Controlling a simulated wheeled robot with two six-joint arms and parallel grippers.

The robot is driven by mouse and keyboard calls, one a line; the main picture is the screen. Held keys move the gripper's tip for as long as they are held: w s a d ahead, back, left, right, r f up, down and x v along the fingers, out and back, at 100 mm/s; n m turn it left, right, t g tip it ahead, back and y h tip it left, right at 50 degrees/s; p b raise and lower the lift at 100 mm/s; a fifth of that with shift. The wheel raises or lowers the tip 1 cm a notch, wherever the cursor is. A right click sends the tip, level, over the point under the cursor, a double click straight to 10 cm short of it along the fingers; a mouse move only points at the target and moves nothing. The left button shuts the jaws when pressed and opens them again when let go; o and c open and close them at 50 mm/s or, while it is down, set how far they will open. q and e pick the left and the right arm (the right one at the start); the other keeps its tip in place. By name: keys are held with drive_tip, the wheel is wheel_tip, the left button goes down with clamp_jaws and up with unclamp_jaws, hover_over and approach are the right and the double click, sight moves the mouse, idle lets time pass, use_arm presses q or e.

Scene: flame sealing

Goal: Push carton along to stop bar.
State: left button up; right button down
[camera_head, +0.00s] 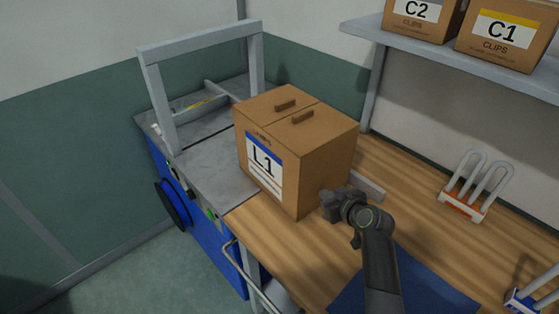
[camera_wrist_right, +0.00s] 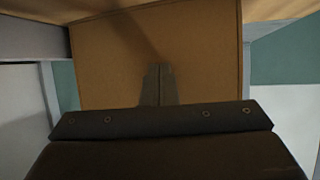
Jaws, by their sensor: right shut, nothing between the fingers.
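The brown carton (camera_head: 325,158), labelled L1, stands upright across the edge between the wooden bench and the grey metal bed (camera_head: 200,178) of the blue machine. Its top flaps are closed. My right gripper (camera_head: 328,200) is shut and empty, low at the carton's near right side. In the right wrist view the shut fingertips (camera_wrist_right: 159,68) point at the carton's plain face (camera_wrist_right: 110,75), which fills the middle; whether they touch it I cannot tell. A thin grey bar (camera_head: 221,91) lies across the bed beyond the machine's arch and looks like the stop bar. My left gripper is not in view.
A grey arch (camera_head: 197,38) spans the bed between the carton and the bar. A low grey rail (camera_head: 366,185) lies right of the carton. The bed before the arch is clear. A white looped rack (camera_head: 467,185) stands on the bench; cartons C2 (camera_head: 418,22) and C1 (camera_head: 500,42) sit on a shelf.

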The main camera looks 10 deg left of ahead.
sight(317, 186)
drive_tip(key=shift+w+a+b, duration=0.75)
drive_tip(key=shift+w+a, duration=0.15)
drive_tip(key=shift+a, duration=0.35)
drive_tip(key=shift+w+a+b, duration=0.7)
drive_tip(key=shift+w+a, duration=0.2)
drive_tip(key=shift+a, duration=0.3)
drive_tip(key=shift+w+a+f+b, duration=0.1)
drive_tip(key=shift+w+a+b, duration=0.75)
drive_tip(key=shift+a+b, duration=0.3)
drive_tip(key=shift+w+a+b, duration=0.85)
drive_tip(key=shift+a+b, duration=0.05)
drive_tip(key=shift+a, duration=0.3)
drive_tip(key=shift+s+d+r+p, duration=0.2)
drive_tip(key=shift+d+p, duration=0.15)
drive_tip(key=shift+p, duration=0.3)
drive_tip(key=s+d+p, duration=0.2)
drive_tip(key=d, duration=0.1)
drive_tip(key=shift+p, duration=0.3)
drive_tip(key=shift+s+d+f+p, duration=0.1)
drive_tip(key=shift+s+d+p, duration=0.35)
drive_tip(key=shift+d, duration=0.2)
